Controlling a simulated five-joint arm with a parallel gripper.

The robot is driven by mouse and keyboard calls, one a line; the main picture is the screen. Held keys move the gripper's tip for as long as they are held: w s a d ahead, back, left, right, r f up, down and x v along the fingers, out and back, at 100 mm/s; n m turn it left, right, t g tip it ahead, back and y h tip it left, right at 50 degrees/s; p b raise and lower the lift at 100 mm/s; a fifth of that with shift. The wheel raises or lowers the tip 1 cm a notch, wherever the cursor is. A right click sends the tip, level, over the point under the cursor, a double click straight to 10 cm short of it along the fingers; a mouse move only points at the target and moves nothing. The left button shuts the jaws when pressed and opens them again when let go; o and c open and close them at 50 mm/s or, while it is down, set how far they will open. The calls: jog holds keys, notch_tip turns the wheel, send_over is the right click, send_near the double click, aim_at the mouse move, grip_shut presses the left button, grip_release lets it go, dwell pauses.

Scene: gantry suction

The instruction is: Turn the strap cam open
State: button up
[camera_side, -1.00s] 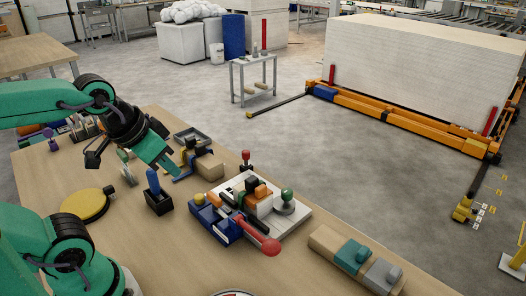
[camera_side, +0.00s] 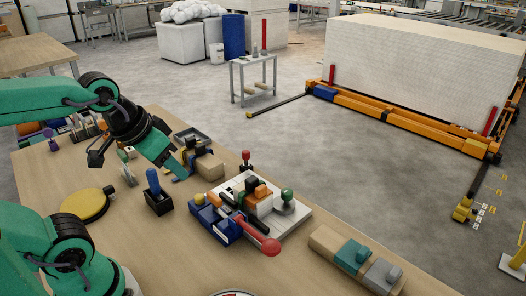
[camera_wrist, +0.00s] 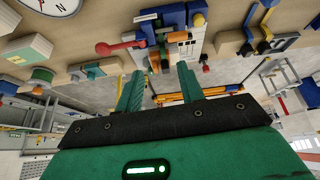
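My gripper (camera_side: 172,160) hangs above the wooden bench, and in the side view its green fingers overlap the fixture with blue, black and yellow parts beside a cardboard-coloured block (camera_side: 209,167). In the wrist view the two fingers of my gripper (camera_wrist: 159,88) are spread apart with nothing between them. That fixture's blue strap-like part (camera_wrist: 265,12) and yellow part (camera_wrist: 265,45) show at the upper right of the wrist view, outside the fingers. It looks like the strap cam, but I cannot be sure. Its cam angle is too small to tell.
A white and blue fixture (camera_side: 228,222) with a red lever (camera_side: 271,246) stands right of my gripper. A blue-handled tool in a black holder (camera_side: 159,204) and a yellow disc (camera_side: 84,205) stand nearer. A grey tray (camera_side: 192,134) lies behind.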

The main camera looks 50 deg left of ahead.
jog(key=w+n, duration=0.1)
jog(key=n, duration=0.1)
jog(key=n+g, duration=0.5)
jog(key=n, duration=1)
send_over(214, 196)
jog(key=shift+a+f, duration=0.1)
jog(key=shift+f, duration=4.4)
jog(key=shift+f, duration=0.1)
jog(key=shift+f, duration=3.8)
jog(key=shift+c, duration=0.5)
